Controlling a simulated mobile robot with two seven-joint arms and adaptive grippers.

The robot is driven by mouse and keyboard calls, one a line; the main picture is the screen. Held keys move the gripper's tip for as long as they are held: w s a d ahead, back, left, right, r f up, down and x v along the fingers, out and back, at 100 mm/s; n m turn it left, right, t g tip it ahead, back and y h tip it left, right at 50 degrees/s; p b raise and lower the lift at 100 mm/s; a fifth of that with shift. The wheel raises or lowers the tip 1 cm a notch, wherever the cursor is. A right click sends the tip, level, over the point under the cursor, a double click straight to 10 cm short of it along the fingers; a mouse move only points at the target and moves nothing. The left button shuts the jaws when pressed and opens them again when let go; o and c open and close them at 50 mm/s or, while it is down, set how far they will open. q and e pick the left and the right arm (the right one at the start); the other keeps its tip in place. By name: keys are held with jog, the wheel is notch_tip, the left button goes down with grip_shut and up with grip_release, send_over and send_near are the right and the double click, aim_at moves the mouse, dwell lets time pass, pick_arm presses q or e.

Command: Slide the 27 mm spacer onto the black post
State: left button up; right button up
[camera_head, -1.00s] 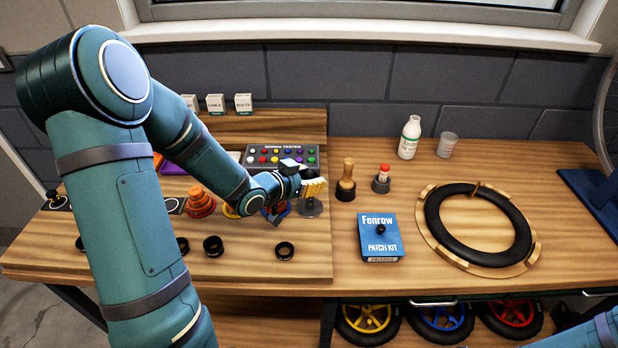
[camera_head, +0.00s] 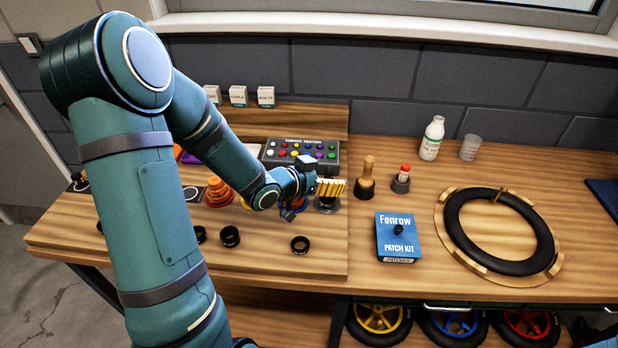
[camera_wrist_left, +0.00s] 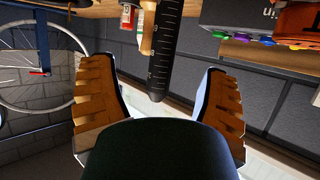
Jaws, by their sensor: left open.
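My left gripper (camera_head: 332,187) is open at the right end of the raised board, over a dark round base (camera_head: 327,206). In the left wrist view its two ridged fingers (camera_wrist_left: 160,100) stand wide apart. The black post (camera_wrist_left: 164,50), with pale scale marks, shows between and beyond them; I see no contact. In the head view the fingers hide most of the post. Black ring spacers lie along the board's front: one (camera_head: 300,245) alone, a taller one (camera_head: 229,236), and another (camera_head: 200,234) partly behind my arm. I cannot tell which is 27 mm.
To the right are a wooden-handled tool (camera_head: 367,178), a red-capped bottle (camera_head: 402,178), a blue patch kit (camera_head: 397,240) and a tyre (camera_head: 500,232).

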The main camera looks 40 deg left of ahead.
pick_arm(q)
jog(key=v, duration=1.1)
dwell(0.4)
